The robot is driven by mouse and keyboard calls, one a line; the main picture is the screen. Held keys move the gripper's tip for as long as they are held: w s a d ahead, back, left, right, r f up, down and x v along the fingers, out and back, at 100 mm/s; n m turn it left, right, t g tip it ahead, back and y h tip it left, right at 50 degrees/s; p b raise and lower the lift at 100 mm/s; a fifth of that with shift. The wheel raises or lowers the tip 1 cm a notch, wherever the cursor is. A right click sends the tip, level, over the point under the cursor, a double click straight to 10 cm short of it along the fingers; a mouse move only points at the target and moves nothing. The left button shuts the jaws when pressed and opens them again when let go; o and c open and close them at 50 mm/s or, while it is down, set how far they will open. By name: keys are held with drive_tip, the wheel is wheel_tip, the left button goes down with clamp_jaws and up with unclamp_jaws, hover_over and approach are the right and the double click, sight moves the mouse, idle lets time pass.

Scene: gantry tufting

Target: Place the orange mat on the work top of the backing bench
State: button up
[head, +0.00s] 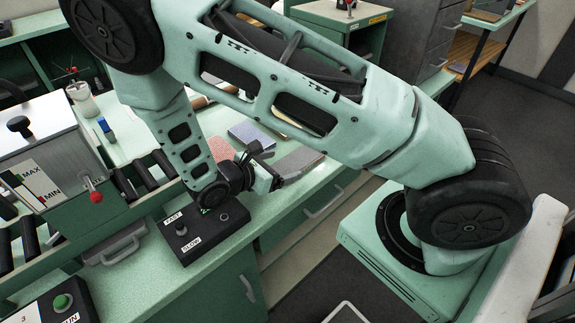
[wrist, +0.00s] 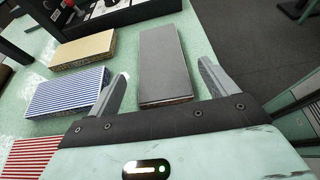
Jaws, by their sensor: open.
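No clearly orange mat shows in either view. In the wrist view a grey mat (wrist: 165,60) lies flat on the pale green work top (wrist: 215,22), between and beyond the fingers of my open, empty gripper (wrist: 162,75). A tan mat (wrist: 84,50) lies at the upper left, a blue-and-white striped mat (wrist: 66,92) below it, and a red-and-white striped mat (wrist: 30,155) at the lower left corner. In the head view my gripper (head: 282,168) is low over the bench, beside the grey mat (head: 298,160). I cannot tell which bench is the backing bench.
A black control box (head: 205,232) marked FAST and SLOW stands on the bench's near edge. A machine with black rollers (head: 150,172) is at the left. A green cabinet (head: 340,25) stands behind. My arm hides much of the work top.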

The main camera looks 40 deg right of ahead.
drive_tip(key=b+v, duration=0.1)
drive_tip(key=v, duration=0.7)
drive_tip(key=shift+a+b, duration=0.1)
drive_tip(key=shift+b, duration=0.2)
drive_tip(key=s+a+r+m+y, duration=0.5)
drive_tip(key=s+r+y, duration=0.2)
drive_tip(key=s, duration=0.1)
drive_tip(key=s+a+r+m+y, duration=0.5)
drive_tip(key=s+a+r+y, duration=0.1)
drive_tip(key=s, duration=0.3)
drive_tip(key=shift+s+a+r+m+y, duration=0.25)
drive_tip(key=shift+a+r+m+y, duration=0.15)
drive_tip(key=shift+r+y, duration=0.15)
